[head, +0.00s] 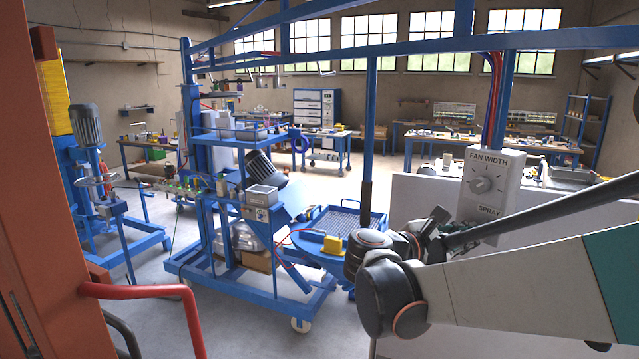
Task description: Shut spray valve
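A light grey control box (491,185) hangs at the right on a blue post. It has a round knob (481,184) under the words FAN WIDTH and a SPRAY label (490,210) near its lower edge. What lies below the SPRAY label is hidden behind my arm, so I cannot make out the spray valve's handle or its position. My arm reaches in from the right. My gripper (432,222) seems to be the dark part at the arm's end, left of and a little below the box. Its fingers are not clear, and I see nothing held.
A pale panel (420,190) stands behind my arm. A blue wheeled machine frame (250,285) and a round blue table (318,243) with a yellow block (336,246) stand left of my arm. An orange column (75,200) and red pipe (140,291) edge the near left. Blue beams cross overhead.

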